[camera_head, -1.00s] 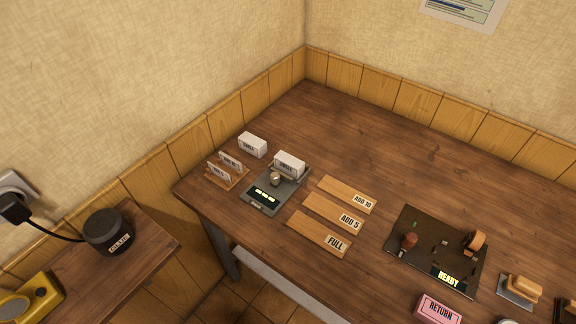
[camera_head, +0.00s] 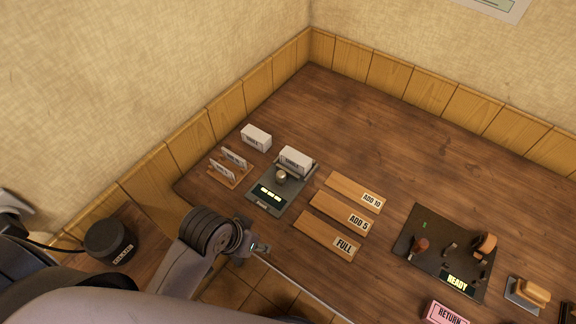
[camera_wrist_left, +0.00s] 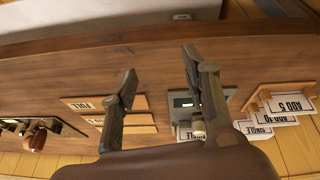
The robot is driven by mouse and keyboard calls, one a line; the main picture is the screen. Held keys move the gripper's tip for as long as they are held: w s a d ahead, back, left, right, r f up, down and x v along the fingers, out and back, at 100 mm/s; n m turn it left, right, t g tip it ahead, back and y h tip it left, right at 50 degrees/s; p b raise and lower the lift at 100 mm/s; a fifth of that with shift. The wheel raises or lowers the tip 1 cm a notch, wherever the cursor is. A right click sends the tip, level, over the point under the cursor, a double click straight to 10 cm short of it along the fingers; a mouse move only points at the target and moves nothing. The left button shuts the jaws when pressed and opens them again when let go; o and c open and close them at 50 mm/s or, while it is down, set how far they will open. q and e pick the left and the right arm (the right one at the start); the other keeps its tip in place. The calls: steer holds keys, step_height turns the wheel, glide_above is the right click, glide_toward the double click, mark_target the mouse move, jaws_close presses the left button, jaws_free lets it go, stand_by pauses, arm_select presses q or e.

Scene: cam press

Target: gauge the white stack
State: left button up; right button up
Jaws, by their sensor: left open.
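A white stack (camera_head: 296,159) with a dark printed label stands at the back of a dark gauge (camera_head: 265,203) with a round metal knob and a lit display. A second white stack (camera_head: 256,138) stands on the table behind and left of it. Which one the task means, I cannot tell. My left gripper (camera_head: 258,248) is at the table's front edge, in front of the gauge and apart from it. In the left wrist view the left gripper (camera_wrist_left: 160,78) is open and empty, and its finger and wrist partly hide the gauge (camera_wrist_left: 182,100). My right gripper is not in view.
A small wooden rack (camera_head: 230,171) with upright cards stands left of the gauge. Boards marked ADD 10 (camera_head: 350,188), ADD 5 (camera_head: 335,210) and FULL (camera_head: 320,232) lie right of it. A dark READY panel (camera_head: 420,240) and pink RETURN sign (camera_head: 446,314) are further right. The back of the table is clear.

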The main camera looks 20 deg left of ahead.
arm_select(q)
steer(key=w+d+r, duration=0.1)
steer(key=w+d, duration=0.1)
steer(key=w+d+r+m+h, duration=0.1)
steer(key=w+d, duration=0.1)
steer(key=d, duration=0.1)
steer(key=w+d+r+h, duration=0.1)
steer(key=w+d, duration=0.1)
steer(key=w, duration=0.1)
steer(key=shift+d+m+g, duration=0.3)
steer(key=w+d+r, duration=0.2)
steer(key=w, duration=0.2)
steer(key=n+g+y, duration=0.2)
steer(key=g+y, duration=0.1)
steer(key=y, duration=0.1)
glide_toward(281, 173)
step_height(281, 173, down, 10)
steer(key=p, duration=0.2)
steer(key=shift+a+r+p, duration=0.1)
steer(key=shift+p, duration=0.25)
steer(key=shift+c, duration=0.3)
jaws_close()
